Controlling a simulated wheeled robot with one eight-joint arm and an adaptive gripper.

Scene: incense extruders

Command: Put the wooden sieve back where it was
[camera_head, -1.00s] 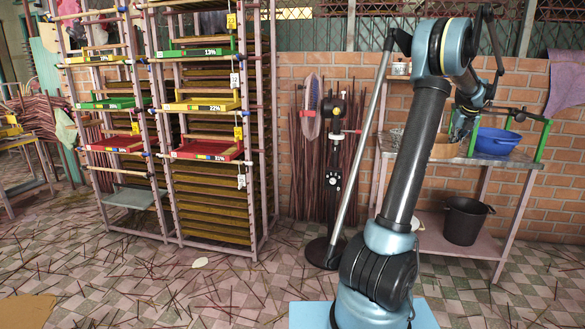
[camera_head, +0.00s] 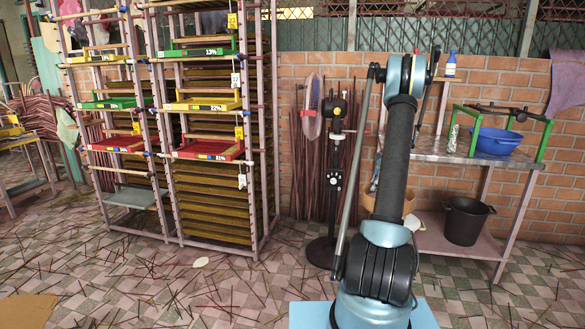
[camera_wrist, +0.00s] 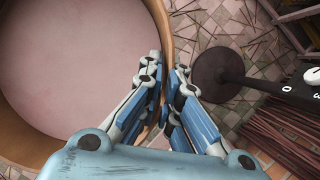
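The wooden sieve (camera_wrist: 165,35) fills the left of the wrist view as a large round tan rim around a pale, pinkish-grey face. My gripper (camera_wrist: 166,112) has its two blue fingers on either side of the rim and is shut on it. In the head view, only small tan parts of the sieve (camera_head: 409,204) show behind my arm, left of the metal-topped table (camera_head: 428,150).
On the table stand a green frame (camera_head: 540,140) and a blue basin (camera_head: 496,141). A black pot (camera_head: 466,221) is on the lower shelf. A black stand (camera_head: 333,170) is left of my arm; its round base (camera_wrist: 222,75) lies near the sieve in the wrist view.

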